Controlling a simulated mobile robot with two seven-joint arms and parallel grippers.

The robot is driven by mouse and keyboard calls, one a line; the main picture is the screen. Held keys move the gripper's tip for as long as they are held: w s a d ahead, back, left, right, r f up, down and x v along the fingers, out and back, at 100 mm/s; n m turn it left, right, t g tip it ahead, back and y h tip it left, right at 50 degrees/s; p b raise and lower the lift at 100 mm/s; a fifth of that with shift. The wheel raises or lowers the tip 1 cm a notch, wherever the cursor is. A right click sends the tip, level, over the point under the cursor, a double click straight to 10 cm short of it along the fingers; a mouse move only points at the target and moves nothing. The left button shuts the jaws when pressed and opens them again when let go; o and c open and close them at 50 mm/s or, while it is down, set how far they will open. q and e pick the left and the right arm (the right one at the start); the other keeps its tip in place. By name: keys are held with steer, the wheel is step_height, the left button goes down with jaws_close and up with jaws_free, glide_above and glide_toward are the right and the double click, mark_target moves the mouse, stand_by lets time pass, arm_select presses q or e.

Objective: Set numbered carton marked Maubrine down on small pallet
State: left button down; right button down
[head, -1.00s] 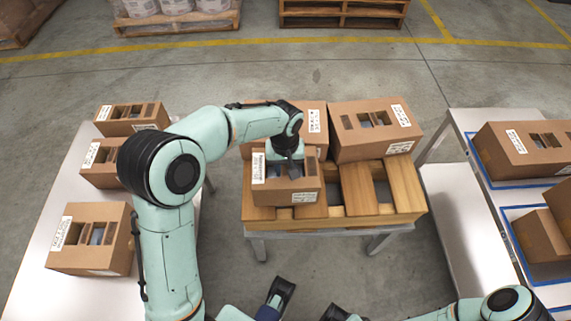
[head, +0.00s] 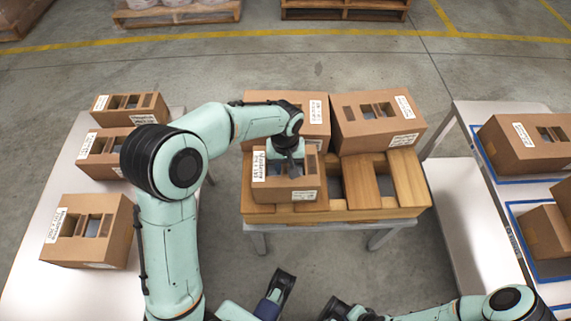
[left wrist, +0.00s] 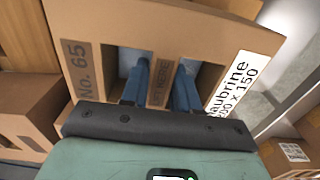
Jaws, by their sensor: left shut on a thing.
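The Maubrine carton (head: 309,182) is a small brown box with white labels and openings in its top. It is at the front left of the small wooden pallet (head: 372,208), upright; I cannot tell whether it rests fully on the slats. My left gripper (head: 290,168) is above it, shut on the strip between two openings. In the left wrist view, the blue fingers (left wrist: 162,88) reach into both openings, and the carton (left wrist: 115,28) shows "No. 65" and part of "Maubrine".
Two larger cartons (head: 288,117) (head: 376,121) stand on the pallet's back half, close behind the held carton. The front right slats are bare. A left table (head: 45,288) holds several cartons. A right table (head: 500,108) holds cartons in blue-outlined areas.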

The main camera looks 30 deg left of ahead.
arm_select(q)
steer(key=shift+f, duration=0.2)
steer(key=c, duration=0.8)
jaws_free()
